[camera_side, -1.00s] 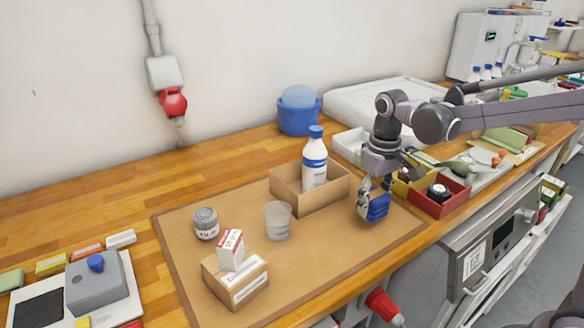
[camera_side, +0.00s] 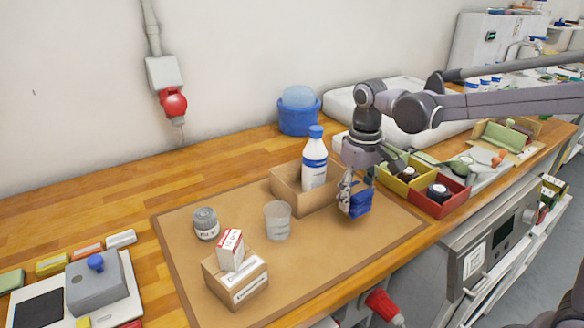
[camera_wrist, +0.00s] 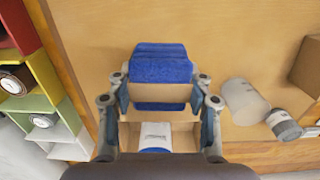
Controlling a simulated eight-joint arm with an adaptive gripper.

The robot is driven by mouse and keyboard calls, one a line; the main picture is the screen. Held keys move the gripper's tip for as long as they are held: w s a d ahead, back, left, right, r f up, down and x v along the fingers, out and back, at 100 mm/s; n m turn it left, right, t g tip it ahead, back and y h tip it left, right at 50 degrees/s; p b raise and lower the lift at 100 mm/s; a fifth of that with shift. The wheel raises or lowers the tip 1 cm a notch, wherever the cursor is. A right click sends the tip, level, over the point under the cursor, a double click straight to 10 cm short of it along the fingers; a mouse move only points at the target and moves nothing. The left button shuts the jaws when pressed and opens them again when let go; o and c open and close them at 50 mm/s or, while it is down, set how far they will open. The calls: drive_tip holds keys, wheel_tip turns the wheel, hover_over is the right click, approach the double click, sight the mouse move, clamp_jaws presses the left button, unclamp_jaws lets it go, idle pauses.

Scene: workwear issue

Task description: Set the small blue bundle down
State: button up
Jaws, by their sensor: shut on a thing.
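The small blue bundle (camera_side: 359,203) is held in my gripper (camera_side: 346,196) at the right part of the brown mat (camera_side: 330,262). In the wrist view the bundle (camera_wrist: 161,66) shows as a folded blue cloth with a paler band, between the two fingers of my gripper (camera_wrist: 161,95). The fingers press on its sides. The bundle is close over the mat; I cannot tell whether it touches it.
An open cardboard box (camera_side: 290,190) with a white, blue-capped bottle (camera_side: 314,160) stands just left of my gripper. A clear cup (camera_side: 278,221), a grey tin (camera_side: 205,223) and a carton (camera_side: 236,280) are further left. Yellow (camera_side: 393,186) and red bins (camera_side: 452,203) stand right. The mat's front right is clear.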

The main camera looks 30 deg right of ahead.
drive_tip(key=shift+w+a+f, duration=0.25)
drive_tip(key=shift+a+f, duration=0.15)
drive_tip(key=shift+a, duration=0.2)
drive_tip(key=shift+w+a+f, duration=0.25)
drive_tip(key=shift+a+f, duration=0.15)
drive_tip(key=shift+a, duration=0.15)
drive_tip(key=shift+f, duration=1.95)
drive_tip(key=shift+f, duration=0.15)
drive_tip(key=o, duration=1.2)
drive_tip(key=shift+c, duration=0.2)
